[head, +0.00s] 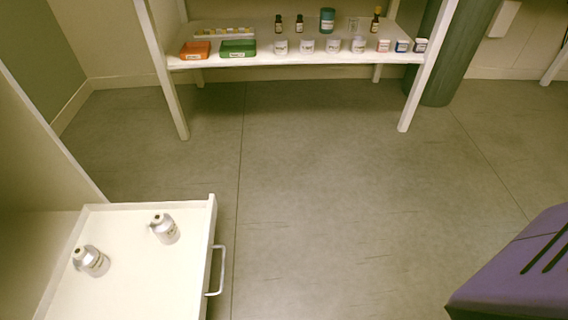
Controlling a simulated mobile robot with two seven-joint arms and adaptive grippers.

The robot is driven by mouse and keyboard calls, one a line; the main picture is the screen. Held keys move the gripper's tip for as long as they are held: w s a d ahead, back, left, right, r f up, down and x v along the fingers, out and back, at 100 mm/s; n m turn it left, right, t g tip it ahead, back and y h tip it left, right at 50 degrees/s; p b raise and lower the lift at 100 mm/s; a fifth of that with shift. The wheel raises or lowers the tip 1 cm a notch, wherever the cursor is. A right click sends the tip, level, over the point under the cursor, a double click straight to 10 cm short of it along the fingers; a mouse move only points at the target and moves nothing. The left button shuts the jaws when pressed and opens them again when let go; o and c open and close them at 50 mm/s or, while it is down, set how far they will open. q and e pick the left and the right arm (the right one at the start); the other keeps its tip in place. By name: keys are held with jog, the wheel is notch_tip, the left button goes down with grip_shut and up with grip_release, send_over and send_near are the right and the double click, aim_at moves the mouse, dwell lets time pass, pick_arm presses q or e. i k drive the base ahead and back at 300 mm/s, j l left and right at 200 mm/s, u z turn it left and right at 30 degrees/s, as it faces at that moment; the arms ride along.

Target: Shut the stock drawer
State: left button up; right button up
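The stock drawer (135,285) is a white drawer standing open at the lower left. Its front panel faces right, with a white bar handle (219,270) on it. The drawer's near end is cut off by the bottom edge of the view. Neither of my grippers is in view.
A white shelf (300,59) at the back holds dark bottles, several white jars, small boxes, an orange box (195,50) and a green box (238,48). A purple object (520,275) fills the lower right corner. The grey floor between is clear.

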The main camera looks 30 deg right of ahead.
aim_at(147, 278)
jog(key=k, duration=1)
